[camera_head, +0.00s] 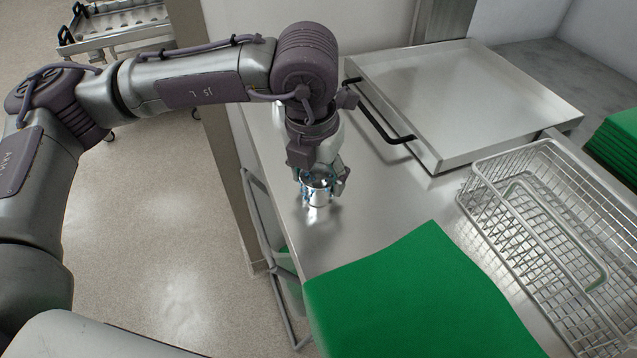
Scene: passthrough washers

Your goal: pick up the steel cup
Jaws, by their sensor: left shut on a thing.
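The steel cup (318,197) is small and shiny and stands near the left edge of the steel counter (330,245). My left gripper (322,178) points down over it from above. Its fingers reach around the cup's upper part and are shut on it. The fingers partly hide the cup's rim. I cannot tell whether the cup's base touches the counter. My right gripper is out of view.
A steel tray (470,95) with a black handle (385,120) lies behind the gripper to the right. A wire basket (545,235) stands at the right. A green cloth (415,300) covers the front of the counter. A cart (120,25) stands far left.

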